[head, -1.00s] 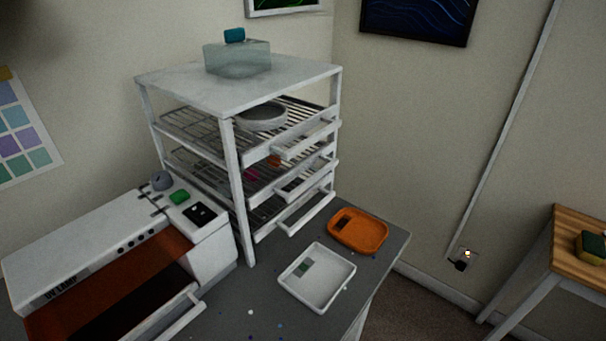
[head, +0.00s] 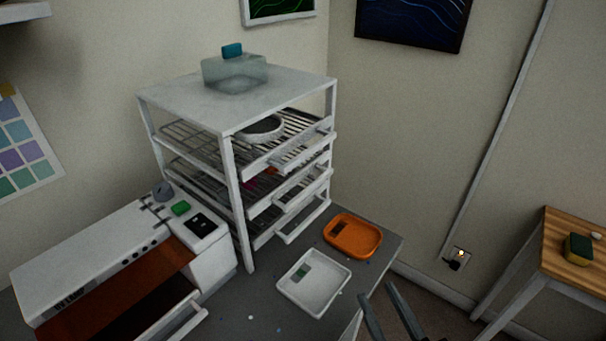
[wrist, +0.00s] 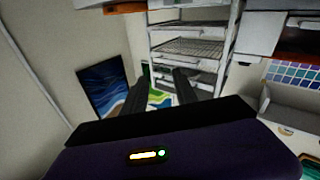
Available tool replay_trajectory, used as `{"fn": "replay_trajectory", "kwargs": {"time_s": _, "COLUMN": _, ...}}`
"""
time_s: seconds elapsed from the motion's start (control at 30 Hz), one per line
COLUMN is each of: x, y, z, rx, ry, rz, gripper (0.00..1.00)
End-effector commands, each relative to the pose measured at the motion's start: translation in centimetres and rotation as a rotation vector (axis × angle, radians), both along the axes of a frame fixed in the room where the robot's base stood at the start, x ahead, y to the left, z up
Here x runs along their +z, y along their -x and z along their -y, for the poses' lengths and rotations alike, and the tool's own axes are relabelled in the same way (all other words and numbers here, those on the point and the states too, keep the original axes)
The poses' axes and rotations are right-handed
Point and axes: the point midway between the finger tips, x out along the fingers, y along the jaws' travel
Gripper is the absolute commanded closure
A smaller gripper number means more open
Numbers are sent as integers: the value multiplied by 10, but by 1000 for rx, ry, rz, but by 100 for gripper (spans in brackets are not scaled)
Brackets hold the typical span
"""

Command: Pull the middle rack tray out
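The white rack (head: 230,160) stands on the grey table with three wire trays stacked in it. The middle tray (head: 290,188) sits in the rack, its white front with a handle facing right. The upper tray (head: 287,150) holds a grey round dish, and the lower tray (head: 303,220) is below. Small pink and orange items show on the middle tray. My gripper (head: 388,300) is at the bottom of the head view, fingers apart and empty, right of the table and away from the rack. In the wrist view the gripper (wrist: 160,85) shows two parted dark fingers, with the rack (wrist: 190,45) beyond.
An orange tray (head: 353,236) and a white tray (head: 313,299) lie on the table (head: 255,318) before the rack. A clear container (head: 235,73) stands on the rack top. A white machine (head: 110,255) is at left. A wooden table (head: 575,262) stands at right.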

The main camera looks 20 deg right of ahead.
Motion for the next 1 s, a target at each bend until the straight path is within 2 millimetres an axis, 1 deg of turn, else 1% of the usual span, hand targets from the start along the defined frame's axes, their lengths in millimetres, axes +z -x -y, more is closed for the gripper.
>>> {"fn": "replay_trajectory", "kwargs": {"time_s": 0.03, "x": 14, "y": -20, "z": 4, "rx": -9, "ry": 48, "rz": 19, "gripper": 65}}
{"fn": "replay_trajectory", "kwargs": {"time_s": 0.17, "x": 36, "y": -65, "z": 12, "rx": -25, "ry": 204, "rz": 32, "gripper": 65}}
{"fn": "replay_trajectory", "kwargs": {"time_s": 0.3, "x": 64, "y": -114, "z": 18, "rx": -32, "ry": 419, "rz": 32, "gripper": 65}}
{"fn": "replay_trajectory", "kwargs": {"time_s": 0.4, "x": 82, "y": -148, "z": 18, "rx": -25, "ry": 607, "rz": 19, "gripper": 65}}
{"fn": "replay_trajectory", "kwargs": {"time_s": 0.5, "x": 93, "y": -173, "z": 15, "rx": -7, "ry": 802, "rz": 4, "gripper": 65}}
{"fn": "replay_trajectory", "kwargs": {"time_s": 0.57, "x": 94, "y": -184, "z": 11, "rx": 12, "ry": 914, "rz": -10, "gripper": 65}}
{"fn": "replay_trajectory", "kwargs": {"time_s": 0.6, "x": 91, "y": -190, "z": 8, "rx": 27, "ry": 984, "rz": -20, "gripper": 65}}
{"fn": "replay_trajectory", "kwargs": {"time_s": 0.67, "x": 84, "y": -194, "z": 2, "rx": 52, "ry": 1078, "rz": -36, "gripper": 65}}
{"fn": "replay_trajectory", "kwargs": {"time_s": 0.8, "x": 65, "y": -195, "z": -8, "rx": 102, "ry": 1250, "rz": -68, "gripper": 65}}
{"fn": "replay_trajectory", "kwargs": {"time_s": 1.0, "x": 58, "y": -195, "z": -12, "rx": 119, "ry": 1396, "rz": -77, "gripper": 65}}
